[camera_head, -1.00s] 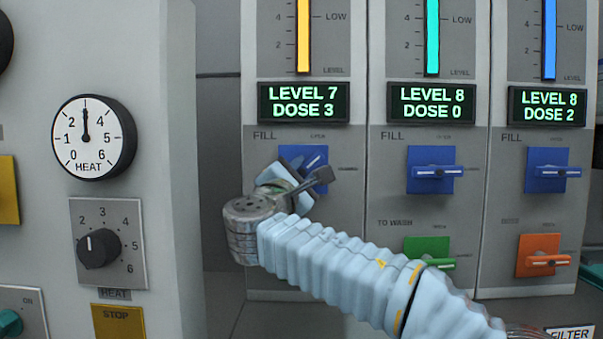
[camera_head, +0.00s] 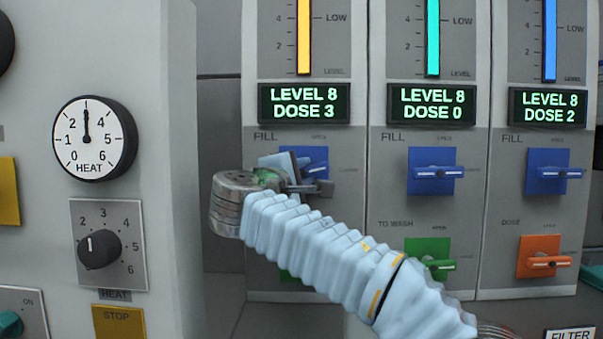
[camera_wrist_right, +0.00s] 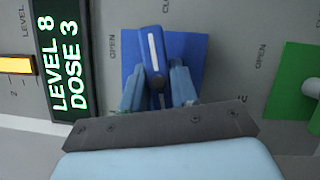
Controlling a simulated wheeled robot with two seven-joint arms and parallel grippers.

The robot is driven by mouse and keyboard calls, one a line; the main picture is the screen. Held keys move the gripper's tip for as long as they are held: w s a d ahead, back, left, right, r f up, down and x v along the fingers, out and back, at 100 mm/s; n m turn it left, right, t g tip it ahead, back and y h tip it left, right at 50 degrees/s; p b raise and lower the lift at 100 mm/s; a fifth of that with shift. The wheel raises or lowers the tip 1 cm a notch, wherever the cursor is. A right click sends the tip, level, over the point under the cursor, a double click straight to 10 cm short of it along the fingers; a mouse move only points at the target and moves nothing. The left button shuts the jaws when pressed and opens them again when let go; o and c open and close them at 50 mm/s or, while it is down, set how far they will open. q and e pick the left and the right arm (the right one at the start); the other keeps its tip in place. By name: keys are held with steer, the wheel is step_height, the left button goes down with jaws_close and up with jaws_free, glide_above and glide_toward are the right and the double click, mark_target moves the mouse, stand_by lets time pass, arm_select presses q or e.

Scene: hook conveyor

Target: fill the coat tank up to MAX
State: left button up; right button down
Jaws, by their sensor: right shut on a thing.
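My right gripper (camera_head: 299,179) is shut on the handle of the blue FILL valve (camera_head: 318,158) on the left panel. In the right wrist view the fingers (camera_wrist_right: 159,87) sit on either side of the blue handle (camera_wrist_right: 154,48). The handle points nearly along the CLOSED direction, with a slight tilt toward OPEN. Above it, the display (camera_head: 304,104) reads LEVEL 8, DOSE 3, and the yellow level bar (camera_head: 303,50) rises past the top of the picture. No MAX mark or tank name is in view. My left gripper is not in view.
Two panels to the right have blue FILL valves (camera_head: 436,171) (camera_head: 548,171). A green valve (camera_head: 428,258) and an orange valve (camera_head: 545,257) sit below them. The cabinet with the HEAT gauge (camera_head: 92,138) and knob (camera_head: 99,249) stands close left of my right arm.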

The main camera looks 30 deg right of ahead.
steer(key=shift+m+g, duration=0.4)
steer(key=shift+m, duration=0.5)
steer(key=c, duration=1)
jaws_free()
steer(key=shift+o, duration=0.2)
steer(key=b+v, duration=0.1)
steer(key=v, duration=1.3)
steer(key=shift+r, duration=0.2)
steer(key=shift+s+d, duration=0.1)
steer(key=shift+d, duration=0.05)
